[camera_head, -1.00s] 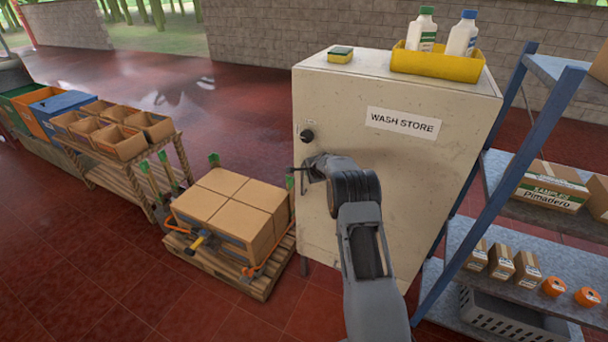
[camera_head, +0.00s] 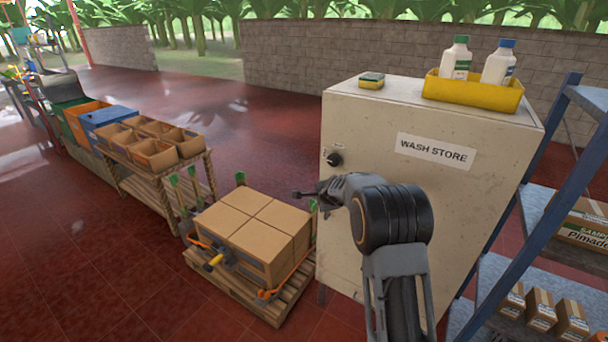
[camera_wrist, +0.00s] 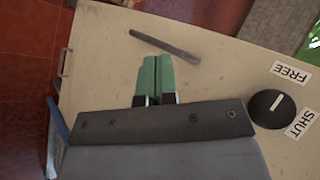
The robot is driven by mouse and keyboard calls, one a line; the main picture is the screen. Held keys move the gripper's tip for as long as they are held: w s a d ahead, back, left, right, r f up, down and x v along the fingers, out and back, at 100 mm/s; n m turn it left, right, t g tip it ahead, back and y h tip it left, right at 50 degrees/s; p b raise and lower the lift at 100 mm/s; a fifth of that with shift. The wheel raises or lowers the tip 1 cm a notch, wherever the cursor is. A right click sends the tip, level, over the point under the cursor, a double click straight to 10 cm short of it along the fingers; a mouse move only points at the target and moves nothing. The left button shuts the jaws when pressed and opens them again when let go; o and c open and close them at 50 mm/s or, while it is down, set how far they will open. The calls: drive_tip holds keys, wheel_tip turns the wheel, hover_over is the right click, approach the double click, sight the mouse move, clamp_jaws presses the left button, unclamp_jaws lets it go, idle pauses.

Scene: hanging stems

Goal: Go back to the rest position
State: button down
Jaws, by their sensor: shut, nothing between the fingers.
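My gripper (camera_head: 302,194) is shut and empty at the end of my bent arm. In the head view it shows small and dark, below and left of the black knob (camera_head: 333,160) on the cream wash store cabinet (camera_head: 400,190). In the wrist view its two green fingertips (camera_wrist: 155,65) are pressed together, with the cabinet face (camera_wrist: 220,65) behind them. A dark bar handle (camera_wrist: 165,46) lies beyond the tips, apart from them in the picture. The knob (camera_wrist: 270,108) sits at the right between labels FREE and SHUT. The cabinet door looks closed.
A pallet of cardboard boxes (camera_head: 250,225) stands left of the cabinet, by a wooden table with open boxes (camera_head: 155,145). A blue-framed shelf (camera_head: 545,200) stands close on the right. A yellow tray (camera_head: 470,92) with bottles and a sponge (camera_head: 371,80) are on top. Red floor lies open behind.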

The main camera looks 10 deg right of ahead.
drive_tip(key=s+a+f+n+g+y, duration=0.1)
drive_tip(key=s+a+n+g, duration=0.1)
drive_tip(key=s+n, duration=0.3)
drive_tip(key=s+a+f+n+g, duration=0.1)
drive_tip(key=s+f+n+g, duration=0.15)
drive_tip(key=s, duration=0.35)
drive_tip(key=s+r+n, duration=0.5)
drive_tip(key=s+r, duration=0.1)
drive_tip(key=s, duration=0.7)
drive_tip(key=s+a+r+n+h, duration=0.1)
drive_tip(key=s+r+n, duration=0.3)
drive_tip(key=s, duration=1)
wheel_tip(320, 180, up, 3)
drive_tip(key=shift+a+f+n+g, duration=0.1)
drive_tip(key=shift+a+n+g, duration=0.15)
drive_tip(key=shift+n+g, duration=0.1)
